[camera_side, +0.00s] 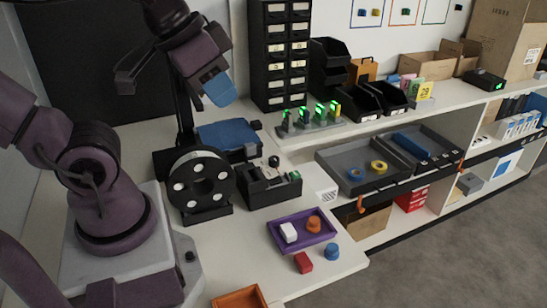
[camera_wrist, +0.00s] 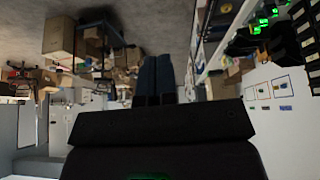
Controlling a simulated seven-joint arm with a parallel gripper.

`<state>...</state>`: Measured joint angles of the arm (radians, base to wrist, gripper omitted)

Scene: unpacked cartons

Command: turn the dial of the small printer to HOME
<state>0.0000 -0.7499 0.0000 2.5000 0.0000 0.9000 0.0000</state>
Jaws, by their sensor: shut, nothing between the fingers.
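The small printer, with a dark upright frame and a blue bed (camera_side: 228,134), stands on the bench behind the black spool in the side view. A small dark knob-like part (camera_side: 256,125) shows at the right of the bed; I cannot tell whether it is the dial, and no HOME mark is readable. My gripper (camera_side: 219,90) is above the blue bed, tilted down to the right, apart from it. Its blue fingers also show in the wrist view (camera_wrist: 154,80), shut together and empty. The printer is not visible in the wrist view.
A black filament spool (camera_side: 201,183) and a black tool box (camera_side: 268,187) stand in front of the printer. A black drawer cabinet (camera_side: 281,55) rises behind at right. A purple tray (camera_side: 281,246), a red block (camera_side: 303,263) and a blue knob-shaped piece (camera_side: 332,252) lie near the front.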

